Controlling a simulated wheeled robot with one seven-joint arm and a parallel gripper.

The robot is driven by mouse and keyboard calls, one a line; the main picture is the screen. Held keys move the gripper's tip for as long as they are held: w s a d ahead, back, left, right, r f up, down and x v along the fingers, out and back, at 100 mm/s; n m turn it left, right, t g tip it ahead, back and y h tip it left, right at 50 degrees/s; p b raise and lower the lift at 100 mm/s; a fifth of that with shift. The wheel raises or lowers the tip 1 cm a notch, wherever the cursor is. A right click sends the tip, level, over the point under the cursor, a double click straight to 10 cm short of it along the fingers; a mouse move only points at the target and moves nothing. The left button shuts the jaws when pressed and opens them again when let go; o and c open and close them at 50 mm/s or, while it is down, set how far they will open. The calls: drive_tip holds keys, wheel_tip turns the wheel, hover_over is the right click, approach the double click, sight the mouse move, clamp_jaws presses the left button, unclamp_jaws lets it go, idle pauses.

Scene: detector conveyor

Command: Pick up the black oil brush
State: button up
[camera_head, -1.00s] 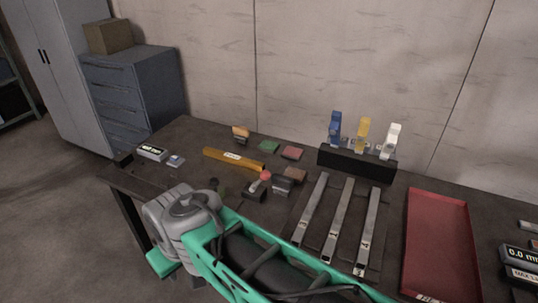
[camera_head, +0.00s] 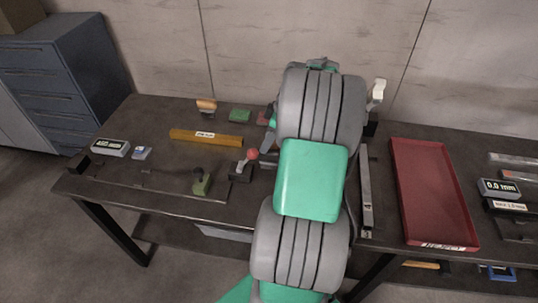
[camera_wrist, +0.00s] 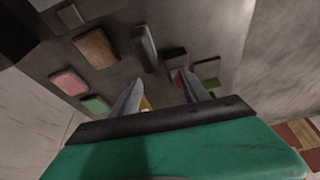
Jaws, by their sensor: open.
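No thing shows clearly as the black oil brush. A dark, long block with a paler side (camera_wrist: 145,47) lies on the bench in the wrist view and may be it. My gripper (camera_wrist: 160,75) is open and empty above the bench, its two grey fingers apart, with the dark block just beyond them in the picture. A red knob (camera_wrist: 178,77) on a dark base shows by the right finger. In the head view my arm hides most of the gripper and the middle of the bench.
A brown block (camera_wrist: 95,47), pink block (camera_wrist: 69,82) and green block (camera_wrist: 95,104) lie left in the wrist view. In the head view, a yellow bar (camera_head: 206,138), red-knobbed piece (camera_head: 243,168) and dark green piece (camera_head: 201,183) lie left of my arm; a red tray (camera_head: 432,190) is right.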

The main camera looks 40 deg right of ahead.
sight(271, 151)
drive_tip(key=shift+n, duration=0.3)
drive_tip(key=d, duration=0.1)
drive_tip(key=s+d+f, duration=0.1)
drive_tip(key=d, duration=0.1)
drive_tip(key=shift+s+d+f, duration=0.25)
drive_tip(key=shift+f, duration=0.05)
drive_tip(key=p+x, duration=0.2)
drive_tip(key=x, duration=0.5)
drive_tip(key=shift+w+a+f, duration=0.2)
drive_tip(key=shift+w, duration=0.1)
clamp_jaws()
